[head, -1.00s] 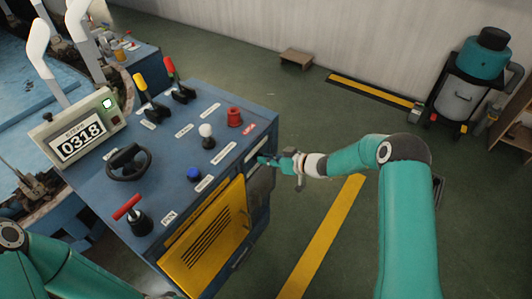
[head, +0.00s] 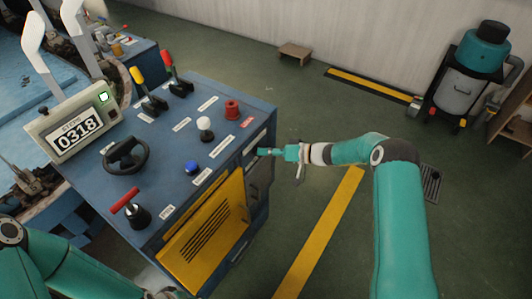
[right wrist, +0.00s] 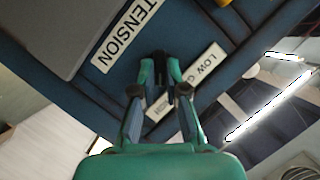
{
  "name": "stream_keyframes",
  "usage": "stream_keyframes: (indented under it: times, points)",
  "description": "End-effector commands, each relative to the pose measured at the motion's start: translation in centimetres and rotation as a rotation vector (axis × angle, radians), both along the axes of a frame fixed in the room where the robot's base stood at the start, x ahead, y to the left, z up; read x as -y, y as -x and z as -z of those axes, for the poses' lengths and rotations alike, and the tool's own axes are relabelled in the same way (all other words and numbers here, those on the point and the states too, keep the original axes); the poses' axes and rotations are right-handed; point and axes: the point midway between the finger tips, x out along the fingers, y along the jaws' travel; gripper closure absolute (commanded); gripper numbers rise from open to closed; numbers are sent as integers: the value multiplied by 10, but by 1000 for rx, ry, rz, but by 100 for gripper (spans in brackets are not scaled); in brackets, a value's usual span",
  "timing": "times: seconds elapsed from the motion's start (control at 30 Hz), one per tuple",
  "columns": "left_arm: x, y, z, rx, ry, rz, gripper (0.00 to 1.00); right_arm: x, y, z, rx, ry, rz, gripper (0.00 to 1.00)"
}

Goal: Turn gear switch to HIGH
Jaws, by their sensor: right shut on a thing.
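The gear switch (right wrist: 159,74) is a small dark part on the side of the blue console (head: 95,192), in the right wrist view. My right gripper (head: 266,152) is at the console's right side face. Its fingertips, also in the right wrist view (right wrist: 160,68), are shut on the switch. The switch's setting cannot be read. My left arm shows at the lower left. Its gripper (head: 160,293) is cut off by the bottom edge.
The console top holds a display reading 0318 (head: 77,137), a black handwheel (head: 126,156), levers, a red knob (head: 232,109) and a blue button (head: 192,167). An "…TENSION" label (right wrist: 127,35) is beside the fingers. The floor right of the console is mostly clear.

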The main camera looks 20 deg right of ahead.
Motion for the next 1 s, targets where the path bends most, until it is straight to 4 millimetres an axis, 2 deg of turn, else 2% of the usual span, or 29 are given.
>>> stream_keyframes:
  times: [0.37,0.4,0.5,0.53,0.83,1.0]
  points:
    - [0,0,0,0,0,0,60,1,-1,1,-6,-3,6,100]
    - [0,0,0,0,0,0,60,1,-1,1,-6,-3,6,81]
    - [0,0,0,0,0,0,60,1,-1,0,-5,-3,5,64]
    - [0,0,0,0,0,0,60,1,-1,0,-5,-3,5,62]
    - [0,0,0,0,0,0,60,2,0,0,-3,-3,3,62]
    - [0,0,-1,0,0,0,60,12,6,-4,-2,-2,6,62]
